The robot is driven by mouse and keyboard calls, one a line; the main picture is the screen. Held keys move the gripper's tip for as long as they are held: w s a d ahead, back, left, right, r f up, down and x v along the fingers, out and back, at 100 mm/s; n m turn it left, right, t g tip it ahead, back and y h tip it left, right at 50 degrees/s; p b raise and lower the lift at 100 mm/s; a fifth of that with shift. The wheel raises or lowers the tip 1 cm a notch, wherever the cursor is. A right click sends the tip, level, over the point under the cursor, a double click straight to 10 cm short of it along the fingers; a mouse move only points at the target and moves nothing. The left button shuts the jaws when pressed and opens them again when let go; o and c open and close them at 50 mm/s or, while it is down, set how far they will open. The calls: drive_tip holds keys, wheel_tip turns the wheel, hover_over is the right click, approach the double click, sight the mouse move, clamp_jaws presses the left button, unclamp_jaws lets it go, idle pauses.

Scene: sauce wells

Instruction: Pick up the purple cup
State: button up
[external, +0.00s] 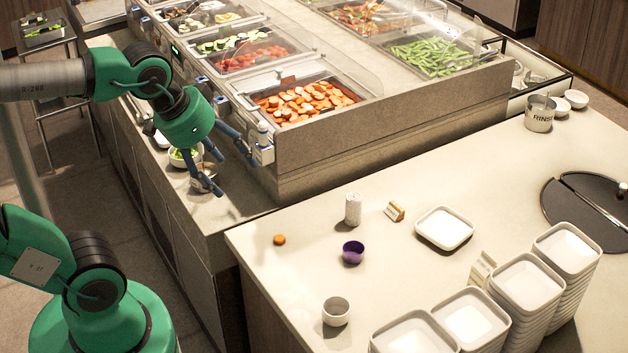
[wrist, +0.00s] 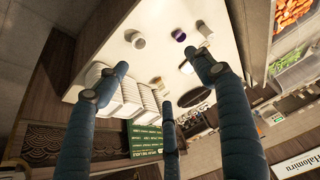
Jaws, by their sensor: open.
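The purple cup (external: 353,252) stands upright on the pale counter, right of and below my gripper in the external view. It also shows small near the top of the wrist view (wrist: 179,35), well beyond my fingers. My gripper (external: 221,180) is open and empty, with its blue fingers spread. It hangs over the narrow ledge beside the food wells, apart from the cup. In the wrist view the fingers (wrist: 160,85) reach up the frame with nothing between them.
Near the cup are a white shaker (external: 353,209), an orange slice (external: 279,240), a white cup (external: 336,311) and a square dish (external: 444,228). Stacked white dishes (external: 527,278) fill the front right. Small bowls (external: 180,156) sit by my gripper. The food-well unit (external: 330,148) rises behind.

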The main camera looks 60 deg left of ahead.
drive_tip(key=w+a+f+g, duration=0.1)
drive_tip(key=w+a+f, duration=0.1)
drive_tip(key=w+f, duration=0.9)
drive_tip(key=w+a+f+g, duration=0.1)
drive_tip(key=w+f, duration=0.7)
drive_tip(key=w, duration=0.7)
drive_tip(key=w+a+p+x, duration=0.1)
drive_tip(key=a+x, duration=0.1)
drive_tip(key=x, duration=1.1)
drive_tip(key=shift+w+r, duration=0.15)
drive_tip(key=shift+w, duration=0.15)
drive_tip(key=shift+a, duration=0.1)
drive_tip(key=b, duration=0.1)
approach(353, 247)
drive_tip(key=shift+s+d+f, duration=0.1)
drive_tip(key=shift+d+f, duration=0.9)
drive_tip(key=shift+d, duration=0.05)
drive_tip(key=shift+b+x, duration=0.55)
drive_tip(key=shift+x, duration=2.05)
